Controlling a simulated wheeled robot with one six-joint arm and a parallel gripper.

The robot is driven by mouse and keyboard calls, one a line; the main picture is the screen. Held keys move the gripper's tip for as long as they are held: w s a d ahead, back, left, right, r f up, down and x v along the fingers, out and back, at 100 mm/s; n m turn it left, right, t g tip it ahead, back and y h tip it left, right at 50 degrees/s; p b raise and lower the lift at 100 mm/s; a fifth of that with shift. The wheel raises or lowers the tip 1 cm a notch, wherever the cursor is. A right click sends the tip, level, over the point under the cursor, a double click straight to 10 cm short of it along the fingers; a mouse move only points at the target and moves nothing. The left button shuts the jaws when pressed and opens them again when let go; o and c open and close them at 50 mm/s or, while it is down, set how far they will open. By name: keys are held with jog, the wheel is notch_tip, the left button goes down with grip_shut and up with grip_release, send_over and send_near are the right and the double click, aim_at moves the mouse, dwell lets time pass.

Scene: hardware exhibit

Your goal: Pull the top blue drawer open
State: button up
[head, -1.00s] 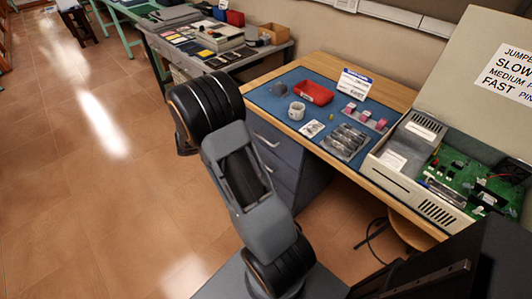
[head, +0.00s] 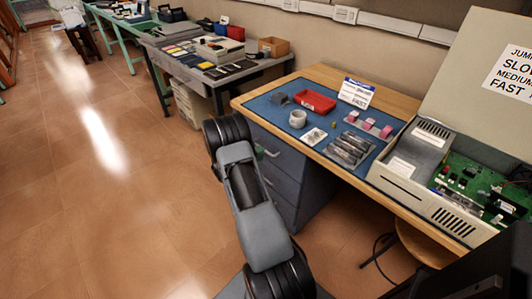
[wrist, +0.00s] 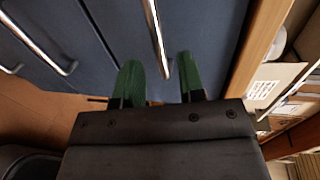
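The blue drawer unit (head: 285,172) stands under the wooden-edged desk, its drawers appearing shut. The top drawer's metal handle (head: 272,154) shows just right of my arm in the head view. In the wrist view the top drawer (wrist: 205,35) is the one beside the wooden edge, and its handle (wrist: 155,38) runs lengthwise, its near end lying between my fingertips' lines. My gripper (wrist: 161,75) has two green fingers spread apart with nothing held. I cannot tell whether the fingers surround the handle. In the head view my gripper is mostly hidden behind my arm.
A lower drawer handle (wrist: 45,45) is at left in the wrist view. Tiled floor (head: 130,200) is clear at left.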

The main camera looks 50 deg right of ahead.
jog(key=shift+x, duration=2.2)
grip_shut()
